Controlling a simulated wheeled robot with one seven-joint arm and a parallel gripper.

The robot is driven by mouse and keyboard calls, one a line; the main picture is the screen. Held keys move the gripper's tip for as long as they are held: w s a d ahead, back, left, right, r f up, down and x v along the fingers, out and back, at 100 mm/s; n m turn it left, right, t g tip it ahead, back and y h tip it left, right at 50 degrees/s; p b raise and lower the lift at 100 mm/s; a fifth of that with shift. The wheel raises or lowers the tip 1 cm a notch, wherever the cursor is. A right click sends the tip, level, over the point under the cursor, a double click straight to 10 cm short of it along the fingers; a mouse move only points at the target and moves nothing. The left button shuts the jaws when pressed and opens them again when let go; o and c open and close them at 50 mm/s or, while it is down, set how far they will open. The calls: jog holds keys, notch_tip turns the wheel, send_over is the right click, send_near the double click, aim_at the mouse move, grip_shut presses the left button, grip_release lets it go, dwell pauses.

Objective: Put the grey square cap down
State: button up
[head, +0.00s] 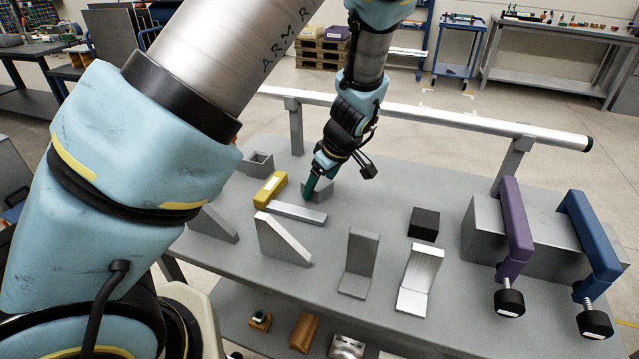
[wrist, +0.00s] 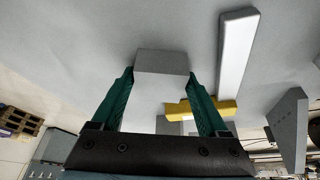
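The grey square cap (wrist: 161,63) is between the two green fingertips of my gripper (wrist: 160,82) in the wrist view, with a fingertip against each side. In the head view my gripper (head: 312,184) points down over the far middle of the grey table (head: 375,205). The cap (head: 320,192) shows there beside the green fingers, partly hidden by them. It is at or just above the tabletop; I cannot tell whether it touches.
A yellow block (head: 269,189) and a flat grey bar (head: 297,212) lie close to my gripper. A hollow grey box (head: 260,163) stands behind, left. Triangular plates, angle brackets, a black block (head: 424,224) and purple (head: 515,228) and blue clamps (head: 592,240) stand around. A rail (head: 440,118) runs behind.

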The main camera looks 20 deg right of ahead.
jog(key=shift+o, duration=1.4)
jog(key=b+v, duration=0.2)
jog(key=v, duration=1)
jog(key=shift+b, duration=0.35)
jog(key=shift+r, duration=0.15)
